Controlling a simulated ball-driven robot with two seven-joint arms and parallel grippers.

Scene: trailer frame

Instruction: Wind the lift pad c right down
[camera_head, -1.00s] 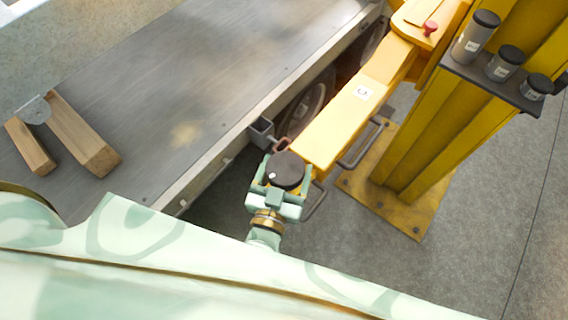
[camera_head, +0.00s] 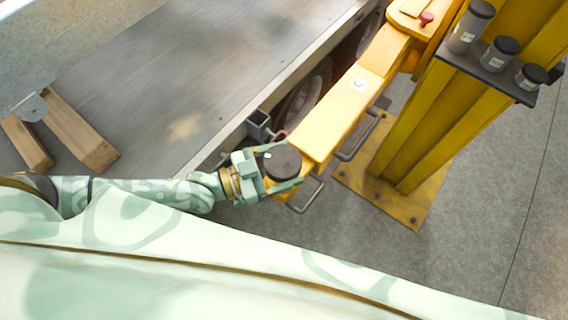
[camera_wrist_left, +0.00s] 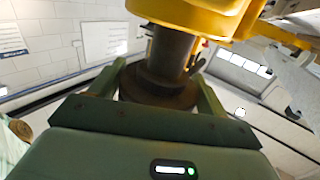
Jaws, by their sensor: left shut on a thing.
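Lift pad c is a dark round disc (camera_head: 283,162) with a small white mark near its upper-left rim. It sits at the near end of a yellow lift arm (camera_head: 328,122) that carries a white label (camera_head: 358,85). My left gripper (camera_head: 279,172) comes in from the left and is shut on the pad, one finger on each side. In the left wrist view the dark pad (camera_wrist_left: 158,86) sits between my fingertips (camera_wrist_left: 158,100), with a dark stem (camera_wrist_left: 170,48) running to the yellow arm (camera_wrist_left: 195,14). My right gripper is not in view.
A trailer bed (camera_head: 190,85) fills the upper left, with wooden blocks (camera_head: 80,140) on it. A wheel (camera_head: 305,100) shows beside its edge. A yellow post (camera_head: 430,130) stands on the right, with a shelf (camera_head: 490,78) of dark-capped cylinders. Grey floor is clear at lower right.

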